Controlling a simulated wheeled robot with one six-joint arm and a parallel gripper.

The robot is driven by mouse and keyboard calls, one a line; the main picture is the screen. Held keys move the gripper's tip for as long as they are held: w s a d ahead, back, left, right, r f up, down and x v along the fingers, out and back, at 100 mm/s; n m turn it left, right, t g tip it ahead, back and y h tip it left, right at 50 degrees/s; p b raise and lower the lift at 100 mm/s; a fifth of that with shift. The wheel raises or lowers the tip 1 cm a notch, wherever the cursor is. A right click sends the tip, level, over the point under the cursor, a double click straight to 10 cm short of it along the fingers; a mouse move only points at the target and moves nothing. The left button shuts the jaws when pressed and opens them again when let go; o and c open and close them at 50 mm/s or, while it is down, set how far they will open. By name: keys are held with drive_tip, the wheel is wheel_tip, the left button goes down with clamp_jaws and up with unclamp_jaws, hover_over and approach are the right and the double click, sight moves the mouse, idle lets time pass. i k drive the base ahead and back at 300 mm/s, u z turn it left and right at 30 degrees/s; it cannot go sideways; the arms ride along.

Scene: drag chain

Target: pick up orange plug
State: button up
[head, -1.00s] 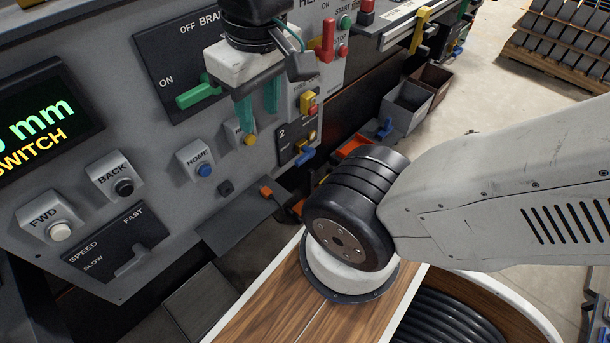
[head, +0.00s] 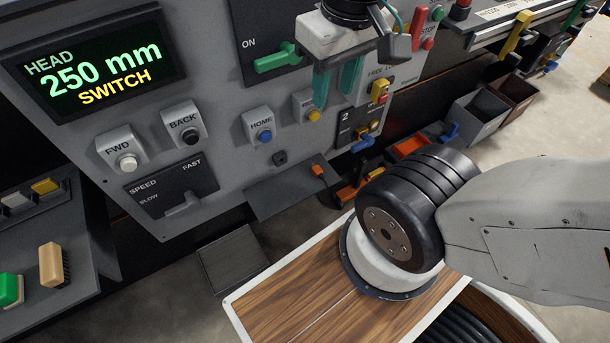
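A small orange piece, probably the orange plug (head: 319,170), sits at the right end of the grey ledge below the machine's control panel. It is small in view and its exact shape is hard to tell. My gripper (head: 334,97) hangs in front of the panel, above and slightly right of the orange piece in the picture, with its two teal fingers pointing down. The fingers are apart, with nothing visible between them. The gripper is clear of the orange piece.
The control panel (head: 222,100) carries buttons, levers and a lit display. Several bins, one of them orange (head: 410,146), stand at the right. A side shelf with brushes (head: 52,264) is at the lower left. The grey ledge (head: 284,190) looks mostly bare.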

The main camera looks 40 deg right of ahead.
sight(316, 170)
drive_tip(key=u, duration=2.2)
drive_tip(key=k, duration=1.15)
drive_tip(key=z, duration=0.7)
